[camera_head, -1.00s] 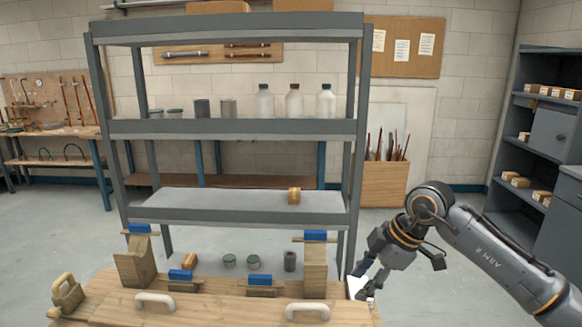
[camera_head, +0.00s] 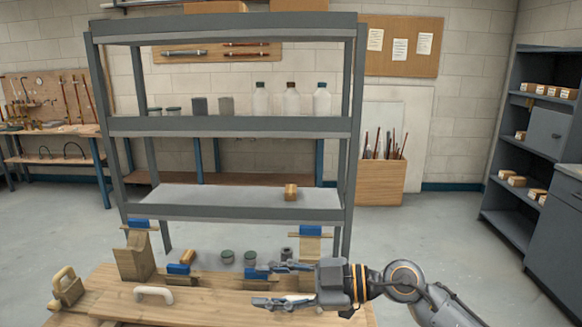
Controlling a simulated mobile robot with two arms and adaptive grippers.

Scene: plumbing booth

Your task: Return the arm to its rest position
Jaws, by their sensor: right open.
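My right gripper (camera_head: 266,286) reaches in from the lower right with its fingers pointing left. It is open, with a wide gap between the fingertips and nothing held. It hangs over the right part of the wooden bench top (camera_head: 205,308). It hides part of the right wooden block stand and the right white handle. My right arm (camera_head: 405,277) is bent and stretches across the lower right. My left gripper and left arm are not in view.
A wooden block stand (camera_head: 135,257) and a white handle (camera_head: 153,293) are on the bench's left. The floor (camera_head: 430,230) right of the rack is clear.

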